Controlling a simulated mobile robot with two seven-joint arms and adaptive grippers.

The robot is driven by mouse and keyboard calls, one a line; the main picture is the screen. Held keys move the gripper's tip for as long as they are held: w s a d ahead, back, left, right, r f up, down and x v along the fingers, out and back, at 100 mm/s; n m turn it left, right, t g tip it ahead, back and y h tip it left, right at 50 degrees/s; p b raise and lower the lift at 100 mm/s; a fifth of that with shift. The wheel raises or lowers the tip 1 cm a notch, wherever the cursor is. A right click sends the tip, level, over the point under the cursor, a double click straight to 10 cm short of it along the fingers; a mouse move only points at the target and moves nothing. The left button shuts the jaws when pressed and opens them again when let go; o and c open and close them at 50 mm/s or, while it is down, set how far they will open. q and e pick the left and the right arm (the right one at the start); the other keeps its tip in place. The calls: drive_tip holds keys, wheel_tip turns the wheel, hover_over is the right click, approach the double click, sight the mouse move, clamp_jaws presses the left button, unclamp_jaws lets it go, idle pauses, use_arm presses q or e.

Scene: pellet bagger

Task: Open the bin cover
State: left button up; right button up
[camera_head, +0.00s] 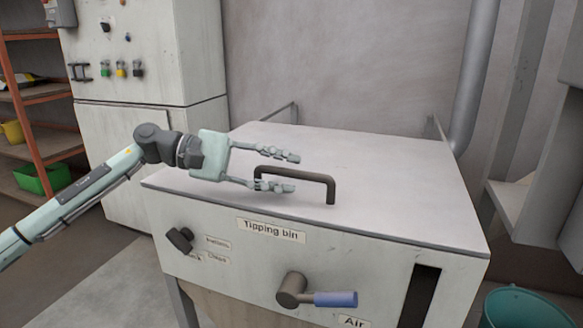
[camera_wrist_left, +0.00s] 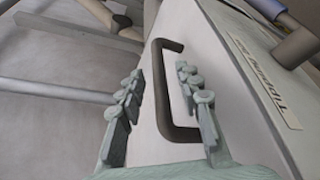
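The bin cover (camera_head: 400,185) is a flat pale lid lying shut on top of the box labelled "Tipping bin". A dark bar handle (camera_head: 331,190) stands near its front edge. My left gripper (camera_head: 286,171) is open above the lid, with its fingers pointing right at the handle's left end. In the left wrist view, the handle (camera_wrist_left: 163,90) shows between the two fingers of the left gripper (camera_wrist_left: 165,98). I see no grip on it, and cannot tell whether a finger touches it. My right gripper is not in view.
The bin's front has a black knob (camera_head: 180,239), a lever with a blue grip (camera_head: 335,299) and a dark slot (camera_head: 421,298). A control cabinet (camera_head: 150,60) stands behind left, shelves (camera_head: 35,95) at far left. A teal bucket (camera_head: 525,308) is at lower right.

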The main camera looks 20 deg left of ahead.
use_arm(q)
drive_tip(key=shift+x, duration=0.9)
clamp_jaws()
